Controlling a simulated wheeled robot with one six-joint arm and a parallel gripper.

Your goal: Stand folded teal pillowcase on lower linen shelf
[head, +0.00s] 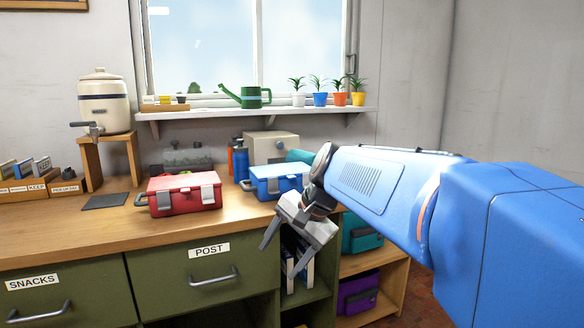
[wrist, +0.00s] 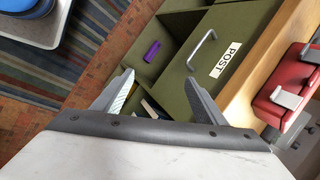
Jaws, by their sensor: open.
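I cannot make out a folded teal pillowcase for certain in either view. A teal, rounded thing (head: 300,156) shows at the back of the counter, partly hidden by my arm. A teal case or bag (head: 362,236) sits on the upper right shelf under the counter, partly behind my arm. Which shelf is the linen shelf is not marked. My gripper (head: 279,264) is open and empty, pointing down before the counter's front edge. In the wrist view its fingers (wrist: 157,80) are spread, with the green cabinet beyond them and some pale, narrow items partly hidden behind.
A red box (head: 182,195) and a blue box (head: 273,182) stand on the counter. A purple case (head: 358,294) is on the lower right shelf. White and blue upright items (head: 300,268) stand in a cubby behind my gripper. The POST drawer (head: 207,272) is shut.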

